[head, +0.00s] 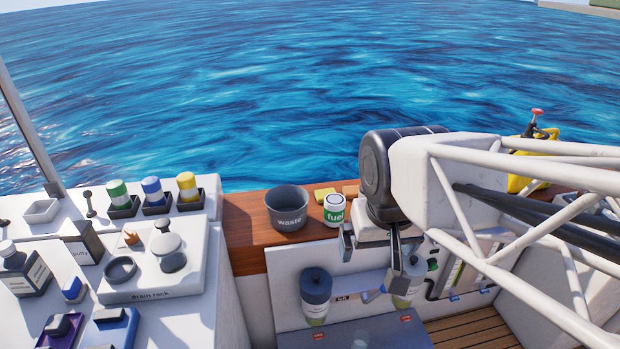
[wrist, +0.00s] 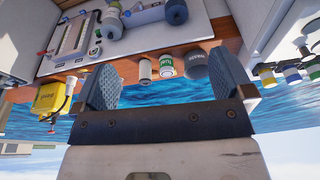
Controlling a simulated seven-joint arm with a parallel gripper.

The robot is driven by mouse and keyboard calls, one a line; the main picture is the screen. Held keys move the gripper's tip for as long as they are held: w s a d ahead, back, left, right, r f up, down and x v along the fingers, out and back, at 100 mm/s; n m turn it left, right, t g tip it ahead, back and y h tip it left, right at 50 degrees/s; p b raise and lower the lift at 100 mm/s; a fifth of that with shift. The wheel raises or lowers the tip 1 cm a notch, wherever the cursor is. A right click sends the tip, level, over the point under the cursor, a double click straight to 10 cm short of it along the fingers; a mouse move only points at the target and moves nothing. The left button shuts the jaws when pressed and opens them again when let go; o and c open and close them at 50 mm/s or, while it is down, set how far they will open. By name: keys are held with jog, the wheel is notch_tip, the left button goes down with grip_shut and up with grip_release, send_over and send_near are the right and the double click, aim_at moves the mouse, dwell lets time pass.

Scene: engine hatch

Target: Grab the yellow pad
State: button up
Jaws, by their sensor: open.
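A small yellow pad (head: 324,192) lies on the wooden ledge in the head view, just behind the white fuel can and right of the waste pot. Its near side is partly hidden by the can. I cannot make it out in the wrist view. My gripper (head: 372,262) is open and empty, in front of the ledge and to the right of the pad, clearly apart from it. In the wrist view my gripper (wrist: 165,75) has its two grey fingers spread wide with nothing between them touching.
The fuel can (head: 334,210) and dark waste pot (head: 287,208) stand close to the pad. An orange-brown block (head: 350,191) lies beside it, partly hidden by my arm. A wooden ledge (head: 246,230) borders open water. A white drain rack (head: 150,292) stands left; a yellow container (wrist: 52,97) shows in the wrist view.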

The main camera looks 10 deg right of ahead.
jog(key=w+d+f+m, duration=0.1)
jog(key=w+m, duration=0.2)
jog(key=w, duration=0.8)
jog(key=w+d+f+m+g, duration=0.1)
jog(key=w+m, duration=0.2)
jog(key=w, duration=0.9)
jog(key=w+d+f+m, duration=0.1)
jog(key=w+m, duration=0.1)
jog(key=w, duration=0.9)
jog(key=w+d+f+m, duration=0.1)
jog(key=w+f+m, duration=0.1)
jog(key=w+f, duration=0.6)
jog(key=w+d+f+m+g, duration=0.1)
jog(key=w+d+f+m, duration=0.1)
jog(key=w+f, duration=0.6)
jog(key=w+d+f+m, duration=0.2)
jog(key=w+f+m, duration=0.2)
jog(key=w+f, duration=0.5)
jog(key=shift+w+g, duration=0.3)
jog(key=shift+w, duration=0.75)
jog(key=shift+w+d+f+m, duration=0.1)
jog(key=shift+w+f+m, duration=0.2)
jog(key=shift+f, duration=0.15)
jog(key=shift+f, duration=1.3)
